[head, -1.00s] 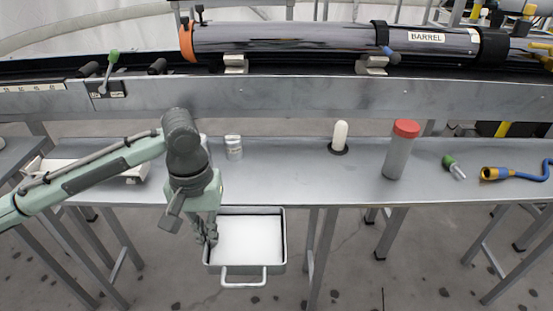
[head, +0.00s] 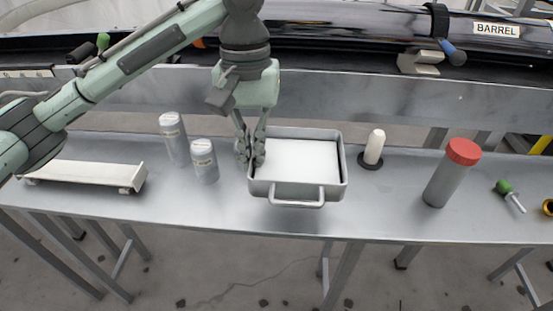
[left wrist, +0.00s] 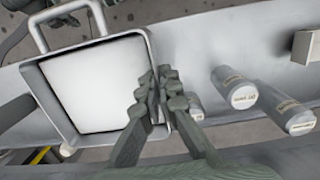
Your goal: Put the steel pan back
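The steel pan (head: 334,188) is a square grey tray with a white inside and a loop handle on its near side. It is over the middle of the bench; whether it rests on the top or hangs just above it, I cannot tell. My left gripper (head: 251,153) is shut on the pan's left wall, fingers pointing down. In the left wrist view the fingers (left wrist: 158,85) pinch the rim of the pan (left wrist: 44,92), which looks about level with the bench.
Two grey canisters (head: 173,140) (head: 204,162) stand left of the pan on the bench (head: 235,212). A white low stand (head: 85,173) is at far left. A white peg (head: 374,146), a red-capped cylinder (head: 446,182) and a green-handled tool (head: 507,190) are to the right.

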